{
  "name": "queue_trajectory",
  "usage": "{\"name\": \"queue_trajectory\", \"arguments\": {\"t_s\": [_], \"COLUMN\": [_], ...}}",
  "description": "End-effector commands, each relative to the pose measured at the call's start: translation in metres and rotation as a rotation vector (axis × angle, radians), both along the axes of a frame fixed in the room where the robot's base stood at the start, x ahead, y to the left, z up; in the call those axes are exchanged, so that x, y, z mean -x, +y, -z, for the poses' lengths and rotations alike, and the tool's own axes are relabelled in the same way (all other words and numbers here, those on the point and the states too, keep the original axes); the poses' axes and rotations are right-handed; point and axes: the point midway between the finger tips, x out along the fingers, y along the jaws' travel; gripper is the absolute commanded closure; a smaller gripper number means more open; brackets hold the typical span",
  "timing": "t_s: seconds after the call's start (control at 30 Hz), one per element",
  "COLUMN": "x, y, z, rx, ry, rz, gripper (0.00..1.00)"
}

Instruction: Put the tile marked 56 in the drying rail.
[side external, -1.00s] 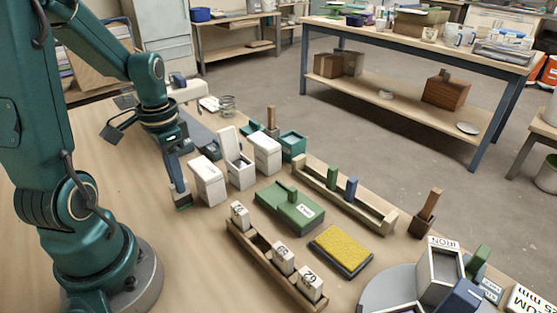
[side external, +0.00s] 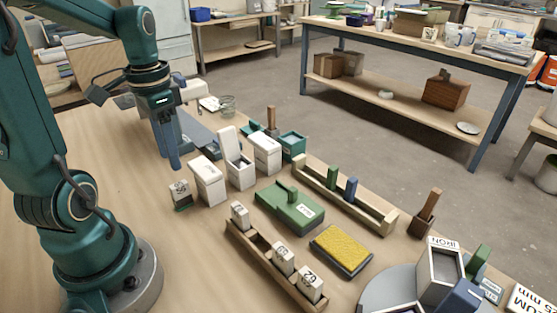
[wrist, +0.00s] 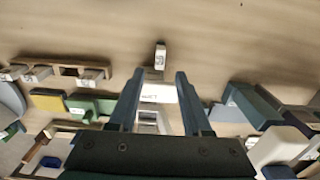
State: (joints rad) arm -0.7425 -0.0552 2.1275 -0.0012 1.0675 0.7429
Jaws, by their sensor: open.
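A small tile (side external: 180,190) stands upright on the table left of the white bins, with a white numbered face and a dark green foot. Its number is too small to read surely. It shows in the wrist view (wrist: 160,57) beyond my fingertips. My gripper (side external: 171,164) is open and empty, above and behind this tile, not touching it; its fingers also show in the wrist view (wrist: 157,82). A brown wooden rail (side external: 262,262) in front holds three white numbered tiles, with a gap between the first and second. A paler long rail (side external: 320,189) behind holds a green and a blue piece.
White bins (side external: 209,184) stand close right of the loose tile. A green lidded block (side external: 290,212) and a yellow sponge (side external: 341,249) lie between the rails. A grey round stand (side external: 385,289) carries boxes at the front right. The table left of the brown rail is clear.

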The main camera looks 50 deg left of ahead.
Motion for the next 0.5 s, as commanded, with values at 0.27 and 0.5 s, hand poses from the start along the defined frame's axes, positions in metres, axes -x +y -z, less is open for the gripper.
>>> {"name": "queue_trajectory", "arguments": {"t_s": [0.27,0.5], "x": [-0.001,-0.001], "y": [0.001,-0.006], "z": [-0.043,-0.056], "rx": [-0.003,-0.011], "ry": [-0.003,-0.013], "rz": [0.000,0.005], "gripper": [0.51,0.51]}}
